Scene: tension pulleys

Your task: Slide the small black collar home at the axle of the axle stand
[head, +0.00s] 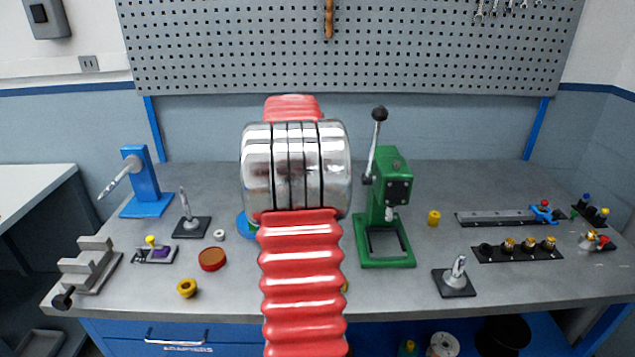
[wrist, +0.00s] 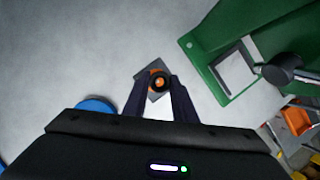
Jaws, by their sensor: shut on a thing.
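My gripper (wrist: 158,84) points down at the bench in the wrist view, its two dark fingers closed on a small black collar (wrist: 160,90). The collar is a ring with an orange centre showing through it. A dark grey square plate (wrist: 141,80) with some orange on it shows beneath; I cannot tell whether the collar touches it. In the head view my arm hides the gripper and collar. A blue stand (head: 143,184) with a grey axle (head: 120,177) sticking out to the left is at the bench's left; it looks like the axle stand.
The green press (head: 390,205) stands right of my arm; its base (wrist: 212,72) shows in the wrist view. Small posts on black plates stand left (head: 191,226) and right (head: 455,283). A blue disc (wrist: 95,105) lies left of the fingers.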

